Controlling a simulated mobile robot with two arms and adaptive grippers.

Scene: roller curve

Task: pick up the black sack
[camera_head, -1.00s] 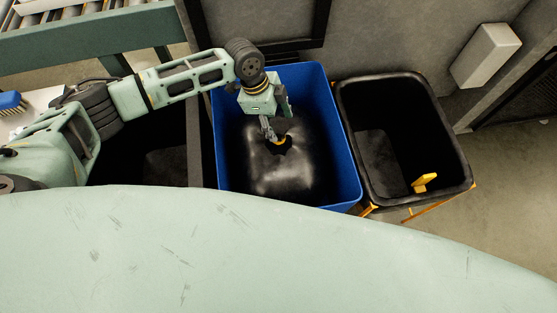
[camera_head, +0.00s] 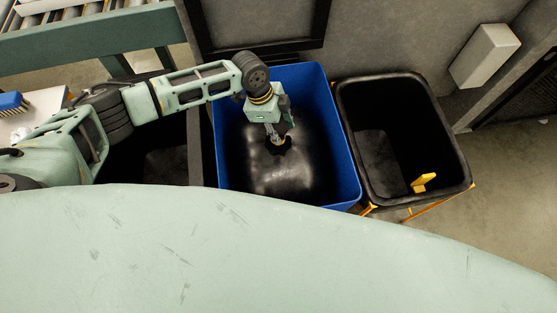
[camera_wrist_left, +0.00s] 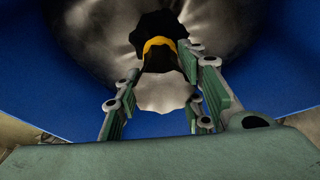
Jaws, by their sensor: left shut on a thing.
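The black sack (camera_head: 285,172) is glossy and sits inside the blue bin (camera_head: 346,165). In the left wrist view the sack (camera_wrist_left: 95,35) has a dark gathered neck with a yellow tie (camera_wrist_left: 159,43). My left gripper (camera_head: 275,140) reaches down into the bin at the top of the sack. In the left wrist view my left gripper's fingers (camera_wrist_left: 165,95) stand on both sides of the neck area and are shut on the sack. The lower part of the sack is hidden in the bin. My right gripper is not in view.
A black bin (camera_head: 455,150) with a yellow piece (camera_head: 423,182) in it stands right of the blue bin. A dark bin (camera_head: 195,150) stands to the left. A blue brush (camera_head: 12,101) lies at the far left. A grey wall (camera_head: 380,40) closes off the back.

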